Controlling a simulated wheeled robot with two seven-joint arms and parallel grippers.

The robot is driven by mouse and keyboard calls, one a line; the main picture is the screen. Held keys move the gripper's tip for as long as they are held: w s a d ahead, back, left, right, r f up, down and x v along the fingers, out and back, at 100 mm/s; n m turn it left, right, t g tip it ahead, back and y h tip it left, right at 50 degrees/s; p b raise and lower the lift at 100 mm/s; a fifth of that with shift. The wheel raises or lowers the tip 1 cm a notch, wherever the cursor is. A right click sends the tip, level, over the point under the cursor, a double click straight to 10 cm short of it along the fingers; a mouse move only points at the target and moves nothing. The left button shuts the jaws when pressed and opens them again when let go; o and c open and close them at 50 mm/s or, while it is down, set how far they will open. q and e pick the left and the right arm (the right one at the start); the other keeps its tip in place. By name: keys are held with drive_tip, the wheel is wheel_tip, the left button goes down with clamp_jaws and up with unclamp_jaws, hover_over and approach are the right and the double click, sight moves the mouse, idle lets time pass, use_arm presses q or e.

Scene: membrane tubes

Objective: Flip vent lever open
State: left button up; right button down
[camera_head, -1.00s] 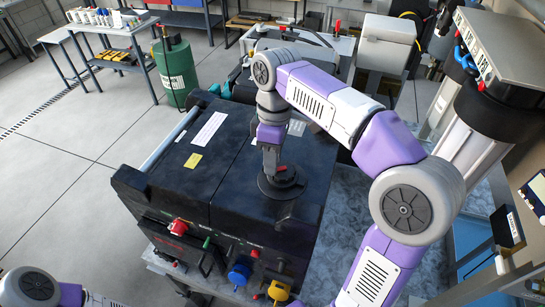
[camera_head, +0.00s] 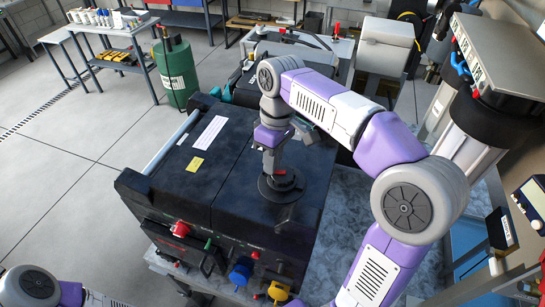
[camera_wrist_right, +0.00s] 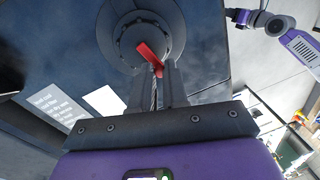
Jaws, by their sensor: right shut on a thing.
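The vent lever (camera_head: 280,172) is a small red handle on a round dark cap (camera_head: 270,188) on top of the black box. In the right wrist view the red lever (camera_wrist_right: 148,53) lies slantwise across the cap, and its near end is between the fingertips. My right gripper (camera_head: 277,168) points down at the cap from above. In the wrist view its fingers (camera_wrist_right: 160,75) are close together and shut on the lever. The fingers hide part of the lever's near end. My left arm shows at the bottom left, but its gripper is out of view.
The black box (camera_head: 210,175) has a red knob (camera_head: 180,229), a blue knob (camera_head: 240,270) and a yellow knob (camera_head: 279,290) along its front. A green cylinder (camera_head: 177,75) stands on the floor behind. The floor at left is clear.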

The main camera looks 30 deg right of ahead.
drive_tip(key=shift+w+d+m+p, duration=0.15)
drive_tip(key=shift+m+p, duration=0.1)
drive_tip(key=shift+m, duration=0.45)
drive_tip(key=shift+w+d+m+p, duration=0.1)
drive_tip(key=shift+m+p, duration=0.1)
drive_tip(key=shift+m, duration=0.5)
drive_tip(key=c, duration=1.1)
unclamp_jaws()
drive_tip(key=r, duration=0.2)
drive_tip(key=r+p, duration=0.1)
drive_tip(key=r, duration=0.2)
drive_tip(key=d+r, duration=0.1)
drive_tip(key=r, duration=0.1)
drive_tip(key=shift+w+r, duration=0.1)
drive_tip(key=shift+r, duration=0.15)
